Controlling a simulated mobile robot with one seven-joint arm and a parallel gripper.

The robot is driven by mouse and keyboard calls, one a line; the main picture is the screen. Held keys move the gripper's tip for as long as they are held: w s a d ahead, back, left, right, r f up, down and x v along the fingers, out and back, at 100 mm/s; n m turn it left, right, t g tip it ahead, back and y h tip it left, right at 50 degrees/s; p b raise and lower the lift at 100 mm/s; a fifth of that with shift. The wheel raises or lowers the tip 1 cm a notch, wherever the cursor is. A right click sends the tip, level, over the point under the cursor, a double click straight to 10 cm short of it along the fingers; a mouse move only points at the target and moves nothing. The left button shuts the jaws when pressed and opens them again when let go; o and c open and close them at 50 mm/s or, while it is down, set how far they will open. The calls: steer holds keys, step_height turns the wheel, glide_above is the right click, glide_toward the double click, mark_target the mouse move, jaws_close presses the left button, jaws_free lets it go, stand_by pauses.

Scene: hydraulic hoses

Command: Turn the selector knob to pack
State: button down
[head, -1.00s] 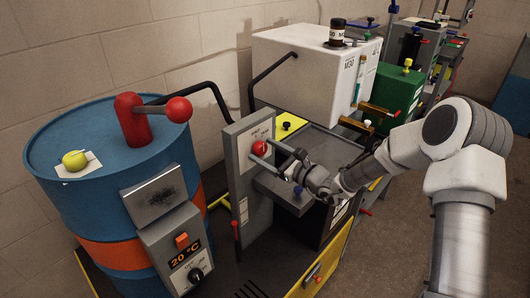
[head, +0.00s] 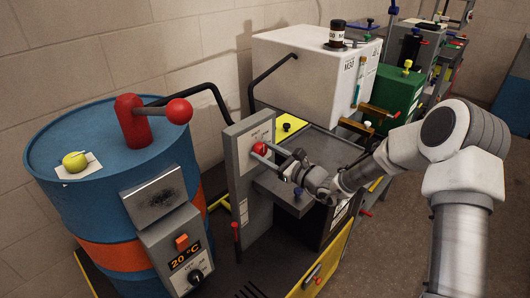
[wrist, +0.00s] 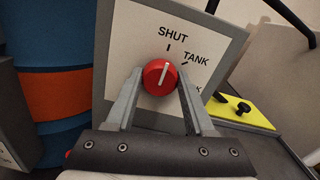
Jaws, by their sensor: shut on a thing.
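The selector knob (wrist: 159,77) is red and round with a white pointer line. It sits on a white label plate (wrist: 135,40) on a grey upright panel (head: 236,146). The plate reads SHUT at the top and TANK to its right; a third label below TANK is mostly hidden by my right finger, with only its last letter or letters showing. The pointer line points up, leaning slightly right, toward the SHUT mark. My gripper (wrist: 159,84) is shut on the knob, one finger on each side. In the head view the knob (head: 259,149) shows at my fingertips.
A blue drum (head: 65,205) with a red-handled lever (head: 135,118) stands left of the panel. A grey shelf (head: 283,186) lies below my gripper. A yellow plate with a black knob (wrist: 240,112) is to the right. A white box (head: 310,70) stands behind.

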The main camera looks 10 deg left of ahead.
steer(key=shift+r+m+p, duration=0.1)
steer(key=shift+m+p, duration=0.2)
steer(key=m+p, duration=0.3)
steer(key=shift+r+m, duration=0.1)
steer(key=shift+m, duration=0.3)
steer(key=m+p, duration=0.5)
steer(key=shift+d+m, duration=0.1)
steer(key=shift+m, duration=0.2)
steer(key=m+p, duration=0.3)
steer(key=m, duration=0.2)
steer(key=shift+w, duration=0.1)
steer(key=shift+f+m+p, duration=0.15)
steer(key=shift+m+p, duration=0.35)
steer(key=shift+m, duration=0.7)
steer(key=shift+f+m+p, duration=0.1)
steer(key=shift+m+p, duration=0.4)
steer(key=shift+m, duration=0.7)
steer(key=shift+c, duration=1.3)
jaws_free()
